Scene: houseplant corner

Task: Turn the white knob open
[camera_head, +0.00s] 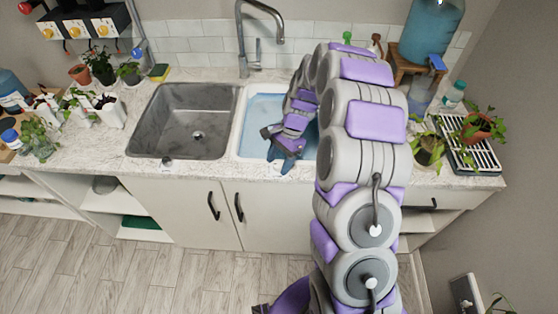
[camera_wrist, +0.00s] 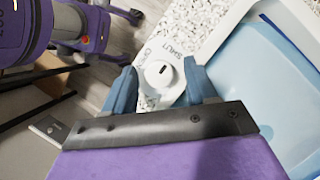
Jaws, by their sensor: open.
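In the wrist view a round white knob (camera_wrist: 158,76) with a short dark mark sits on a white plate on the speckled counter. The plate has small lettering that looks like SHUT above the knob and OPEN at its left. My gripper (camera_wrist: 159,66) is open, with one blue finger on either side of the knob. Small gaps seem to show between fingers and knob; I cannot tell whether either touches. In the head view my gripper (camera_head: 283,157) is low at the front edge of the blue-lined basin, and the knob is hidden behind it.
The blue basin (camera_head: 262,110) and grey sink (camera_head: 190,118) lie side by side, with a tall faucet (camera_head: 243,45) behind. Potted plants stand at both ends of the counter (camera_head: 90,150). Cabinet doors with dark handles (camera_head: 239,207) are below. The floor in front is clear.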

